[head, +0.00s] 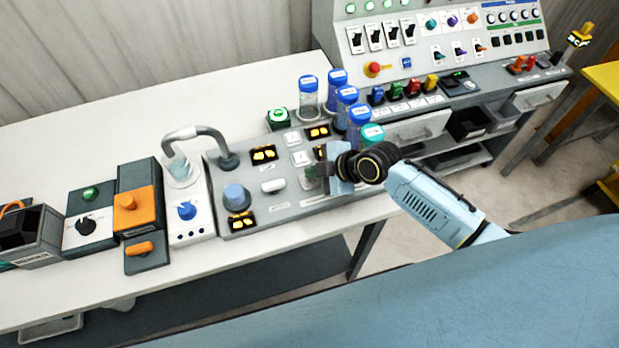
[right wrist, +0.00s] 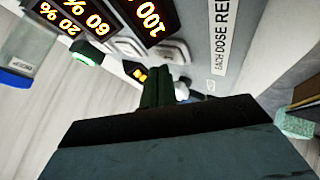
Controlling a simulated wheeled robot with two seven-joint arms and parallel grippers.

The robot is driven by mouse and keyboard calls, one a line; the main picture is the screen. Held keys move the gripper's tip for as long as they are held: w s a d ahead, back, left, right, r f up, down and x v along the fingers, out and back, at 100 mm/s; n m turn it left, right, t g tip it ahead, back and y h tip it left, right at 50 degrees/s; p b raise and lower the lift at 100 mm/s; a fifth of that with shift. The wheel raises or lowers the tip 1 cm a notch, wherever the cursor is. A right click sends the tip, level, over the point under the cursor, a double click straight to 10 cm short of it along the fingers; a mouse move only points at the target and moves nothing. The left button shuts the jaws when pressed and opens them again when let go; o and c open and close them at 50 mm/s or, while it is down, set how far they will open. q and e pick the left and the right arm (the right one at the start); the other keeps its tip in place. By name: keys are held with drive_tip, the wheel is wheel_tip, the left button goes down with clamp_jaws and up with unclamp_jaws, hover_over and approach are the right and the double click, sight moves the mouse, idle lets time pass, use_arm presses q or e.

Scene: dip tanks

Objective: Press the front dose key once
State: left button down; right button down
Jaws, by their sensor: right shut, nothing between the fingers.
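The grey dosing panel (head: 290,205) lies on the white bench, with white dose keys in a column: a back key (head: 292,137), a middle key (head: 299,160) and the front one, at the right gripper and mostly hidden in the head view. In the right wrist view a white key (right wrist: 173,51) shows beside the "100" display (right wrist: 148,20), just beyond the fingertips. My right gripper (head: 322,171) is shut and empty, its dark green fingers (right wrist: 158,76) pointing at the panel near this key. I cannot tell whether they touch it. My left gripper is out of view.
Several blue-capped bottles (head: 308,96) stand along the panel's back right, close to my right wrist. A curved tap (head: 205,135), a grey-blue knob (head: 236,196) and an orange-topped box (head: 138,205) are to the left. A control console (head: 440,60) stands at the back right.

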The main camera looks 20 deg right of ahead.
sight(314, 181)
drive_tip(key=shift+f+b, duration=0.45)
drive_tip(key=shift+f, duration=0.3)
idle(0.6)
idle(0.3)
drive_tip(key=shift+r+p, duration=0.9)
drive_tip(key=shift+r, duration=0.05)
wheel_tip(314, 181, up, 5)
drive_tip(key=p, duration=0.4)
drive_tip(key=shift+r, duration=0.1)
idle(0.4)
